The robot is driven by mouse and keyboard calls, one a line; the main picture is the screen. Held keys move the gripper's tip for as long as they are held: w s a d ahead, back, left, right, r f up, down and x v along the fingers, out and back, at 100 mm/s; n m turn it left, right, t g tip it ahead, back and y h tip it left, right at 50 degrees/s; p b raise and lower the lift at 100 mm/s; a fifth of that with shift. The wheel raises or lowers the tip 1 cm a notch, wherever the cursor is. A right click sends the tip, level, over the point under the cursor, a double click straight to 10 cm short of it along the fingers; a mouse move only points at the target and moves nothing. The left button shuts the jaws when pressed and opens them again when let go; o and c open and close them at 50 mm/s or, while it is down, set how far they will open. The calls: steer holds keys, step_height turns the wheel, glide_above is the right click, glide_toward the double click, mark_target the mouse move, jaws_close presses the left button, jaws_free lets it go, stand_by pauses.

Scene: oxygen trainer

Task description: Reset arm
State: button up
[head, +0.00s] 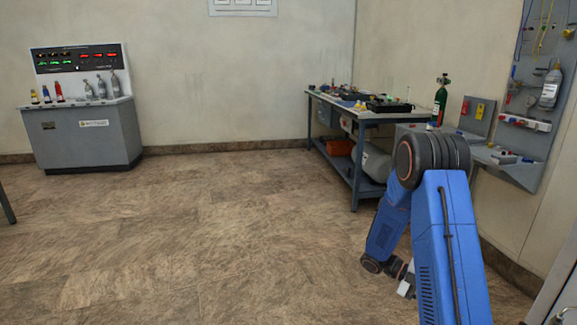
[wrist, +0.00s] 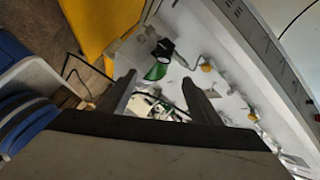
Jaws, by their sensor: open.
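My gripper shows in the wrist view (wrist: 159,78), with its two dark fingers apart and nothing held between them. Beyond the fingers are a pale surface and a green and black object (wrist: 158,62), which I cannot identify for sure. In the head view, my blue arm is bent at the right, its forearm hanging down from the dark elbow joint. The end of my arm is mostly hidden there behind my own links.
A workbench (head: 357,114) with several items stands behind my arm, a green cylinder (head: 440,102) near its right end. A wall panel (head: 545,60) with hoses is at the right. A grey console (head: 85,140) stands far left. The middle floor (head: 190,230) is clear. A yellow panel (wrist: 100,25) shows in the wrist view.

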steer(key=s+a+r+m+t+y, duration=0.6)
steer(key=a+m, duration=0.6)
steer(key=m, duration=0.4)
steer(key=s+a+r+m+t+y, duration=0.5)
steer(key=s+a+r+m+t, duration=0.5)
steer(key=m, duration=0.7)
steer(key=shift+s+a+r+m+t+y, duration=0.3)
steer(key=shift+s+a+r+y, duration=0.1)
steer(key=shift+s+a+r, duration=1.15)
steer(key=shift+s+d+r, duration=0.1)
steer(key=shift+s+d, duration=0.1)
steer(key=shift+s, duration=0.05)
steer(key=shift+c, duration=0.2)
